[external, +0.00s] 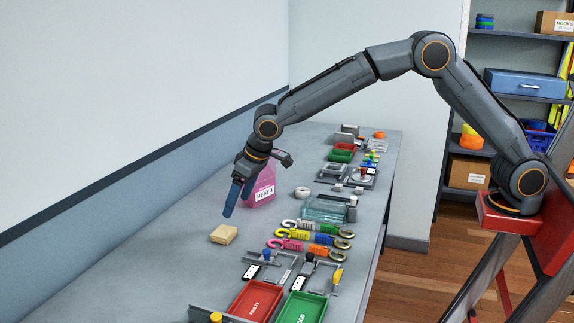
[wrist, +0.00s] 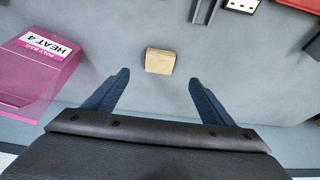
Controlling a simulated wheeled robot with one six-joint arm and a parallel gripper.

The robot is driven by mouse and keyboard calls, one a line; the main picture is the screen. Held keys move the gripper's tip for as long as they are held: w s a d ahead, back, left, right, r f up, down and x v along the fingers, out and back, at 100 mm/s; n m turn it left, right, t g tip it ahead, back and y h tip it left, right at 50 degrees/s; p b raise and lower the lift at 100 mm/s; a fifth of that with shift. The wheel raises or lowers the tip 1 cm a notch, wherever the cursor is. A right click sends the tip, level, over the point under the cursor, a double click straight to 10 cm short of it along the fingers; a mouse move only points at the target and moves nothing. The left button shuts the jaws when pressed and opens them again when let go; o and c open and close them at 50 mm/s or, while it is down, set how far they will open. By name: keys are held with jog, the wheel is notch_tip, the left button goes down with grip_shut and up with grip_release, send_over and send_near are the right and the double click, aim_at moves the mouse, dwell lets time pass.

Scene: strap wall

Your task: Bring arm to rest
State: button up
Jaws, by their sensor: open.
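My gripper (wrist: 160,95) is open and empty, its two blue fingers spread apart in the wrist view. In the external view my gripper (external: 229,212) hangs above the bench, pointing down, just above and beside a small tan block (external: 223,234). The block also shows in the wrist view (wrist: 160,61), lying on the bench beyond the fingertips and apart from them. My arm (external: 345,82) reaches out from its red base in a raised, bent arch over the bench.
A pink bag labelled HEAT 4 (external: 260,186) stands close behind my gripper. Hooked straps (external: 310,238), a red tray (external: 256,302) and a green tray (external: 302,307) lie along the bench's right side. The bench's left part (external: 150,275) is clear. Shelves (external: 510,50) stand behind my base.

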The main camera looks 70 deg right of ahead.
jog(key=shift+s+r, duration=0.15)
jog(key=shift+r, duration=0.15)
jog(key=s+d+f+g, duration=0.1)
jog(key=s+d, duration=0.5)
jog(key=s, duration=0.8)
jog(key=s+d+f+g, duration=0.1)
jog(key=s+d+f, duration=0.2)
jog(key=s+d, duration=0.4)
jog(key=s+d+f+g, duration=0.2)
jog(key=s+d, duration=0.4)
jog(key=s, duration=1.5)
jog(key=shift+d+f, duration=0.2)
jog(key=shift+f, duration=0.15)
